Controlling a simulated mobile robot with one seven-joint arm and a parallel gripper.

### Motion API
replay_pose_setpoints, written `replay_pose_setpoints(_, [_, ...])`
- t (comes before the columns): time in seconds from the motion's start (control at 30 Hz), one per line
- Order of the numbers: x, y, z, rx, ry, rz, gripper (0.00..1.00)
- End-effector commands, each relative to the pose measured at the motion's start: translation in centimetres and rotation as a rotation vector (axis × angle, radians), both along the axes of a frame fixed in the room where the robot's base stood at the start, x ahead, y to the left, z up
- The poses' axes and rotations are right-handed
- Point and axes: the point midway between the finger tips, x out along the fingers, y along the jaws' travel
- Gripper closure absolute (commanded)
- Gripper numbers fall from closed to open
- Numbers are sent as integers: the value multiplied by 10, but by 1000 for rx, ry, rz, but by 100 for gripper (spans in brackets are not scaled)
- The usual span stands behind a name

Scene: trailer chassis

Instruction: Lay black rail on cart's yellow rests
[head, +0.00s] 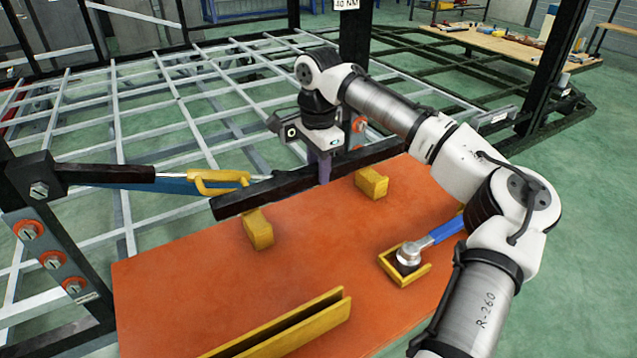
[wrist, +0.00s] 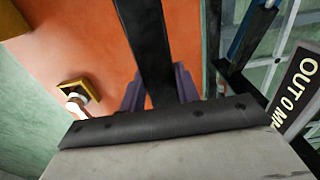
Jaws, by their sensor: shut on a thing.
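The long black rail (head: 265,192) lies level across the back part of the orange cart top (head: 180,290). My gripper (head: 321,170) is shut on it near its middle. In the wrist view the rail (wrist: 152,50) runs between the purple fingers of my gripper (wrist: 160,88). The left yellow rest (head: 258,232) and the right yellow rest (head: 371,184) stand on the cart. The rail's lower edge passes close to both rest tops in the head view. I cannot tell whether it touches them or hangs above or behind them.
A blue-handled tool (head: 440,232) sits in a yellow holder (head: 385,262) on the cart. A yellow channel (head: 290,330) is at the cart's front. A black strut with a yellow handle (head: 215,182) reaches in close to the rail's left end. The grey chassis frame (head: 150,130) stands behind.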

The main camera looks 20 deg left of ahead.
Motion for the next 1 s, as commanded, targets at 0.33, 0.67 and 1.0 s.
replay_pose_setpoints(0.33, [0, 0, -37, 1, -1, 0, 100])
replay_pose_setpoints(0.67, [0, 0, -44, 1, -1, 1, 100])
replay_pose_setpoints(1.0, [0, 0, -47, -1, 1, 1, 47])
